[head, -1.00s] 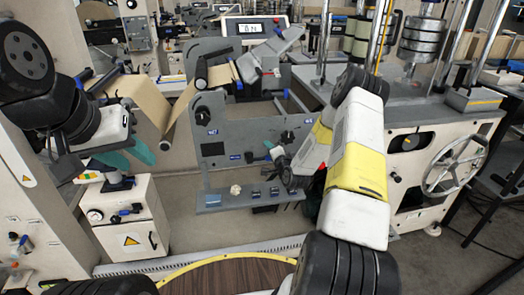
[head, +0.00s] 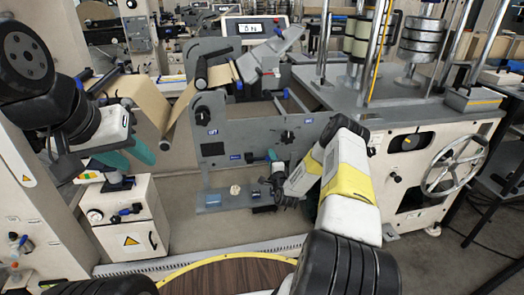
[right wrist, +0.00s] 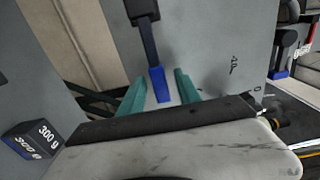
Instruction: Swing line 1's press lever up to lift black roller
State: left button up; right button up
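A dark lever with a blue tip (right wrist: 160,84) hangs from a black hub on a grey side plate in the right wrist view. In the head view its blue end (head: 271,155) shows small on the front of the grey machine frame (head: 235,135). My right gripper (right wrist: 160,90) is open, with one teal finger on each side of the blue tip; I cannot tell whether they touch it. In the head view the right gripper (head: 275,173) is at the frame's lower right. My left gripper (head: 128,158) is open and empty at the left. I cannot clearly identify the black roller.
A low shelf (head: 230,204) under the frame holds small blocks; one marked 300 g (right wrist: 40,138) is left of my right gripper. A white cabinet (head: 130,225) stands at the left. A machine with a handwheel (head: 454,165) stands at the right. Brown web (head: 145,100) runs above.

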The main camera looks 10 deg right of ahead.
jog(key=shift+w, duration=0.2)
grip_shut()
dwell(1.3)
